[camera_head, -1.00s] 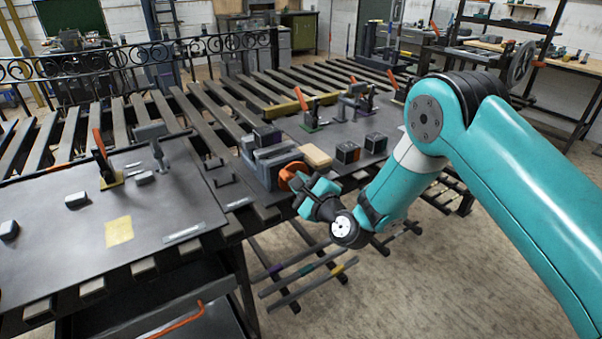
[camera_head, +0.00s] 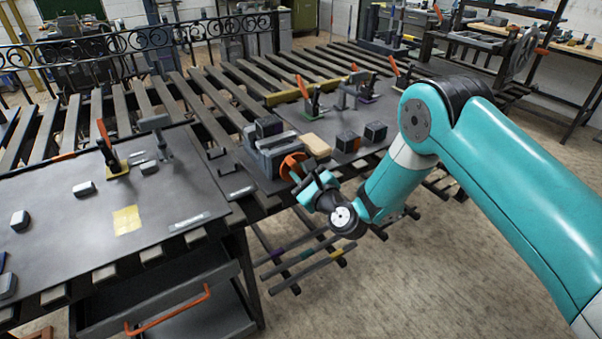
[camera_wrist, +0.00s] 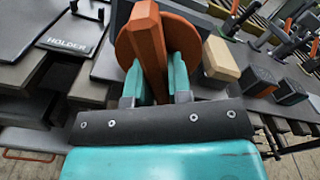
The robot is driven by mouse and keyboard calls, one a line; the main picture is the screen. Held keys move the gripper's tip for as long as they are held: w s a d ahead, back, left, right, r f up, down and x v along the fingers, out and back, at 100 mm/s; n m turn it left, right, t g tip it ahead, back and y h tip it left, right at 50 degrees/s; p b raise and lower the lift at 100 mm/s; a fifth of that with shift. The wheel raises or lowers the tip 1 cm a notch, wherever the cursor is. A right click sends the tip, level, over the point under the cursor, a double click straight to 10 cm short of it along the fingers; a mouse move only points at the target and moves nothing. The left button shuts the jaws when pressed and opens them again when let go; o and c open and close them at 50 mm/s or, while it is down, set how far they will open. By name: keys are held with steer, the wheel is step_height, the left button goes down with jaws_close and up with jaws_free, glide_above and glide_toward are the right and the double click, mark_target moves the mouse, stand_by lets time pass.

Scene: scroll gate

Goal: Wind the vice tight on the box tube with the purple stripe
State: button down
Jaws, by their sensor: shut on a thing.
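The grey vice (camera_head: 283,147) stands at the front edge of the table, with an orange handwheel (camera_head: 292,166) on its front. A dark block (camera_head: 268,127) sits at the top of the vice; a purple stripe on it is not clear. My gripper (camera_head: 308,181) is at the handwheel. In the wrist view my gripper (camera_wrist: 160,85) is shut on the orange bar of the handwheel (camera_wrist: 148,40), one teal finger on each side. The vice jaws are hidden in the wrist view.
A tan block (camera_head: 315,145) and two dark cubes (camera_head: 347,141) lie right of the vice. Clamps with orange handles (camera_head: 305,90) stand behind. A board with a yellow patch (camera_head: 127,219) and small blocks lies left. Floor in front is clear.

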steer(key=shift+s+f, duration=0.1)
steer(key=shift+f, duration=0.1)
steer(key=c, duration=1)
jaws_free()
steer(key=shift+c, duration=0.2)
steer(key=shift+r, duration=0.15)
steer(key=b+v, duration=1.7)
steer(key=b, duration=0.9)
steer(key=shift+d, duration=0.2)
steer(key=shift+s, duration=0.15)
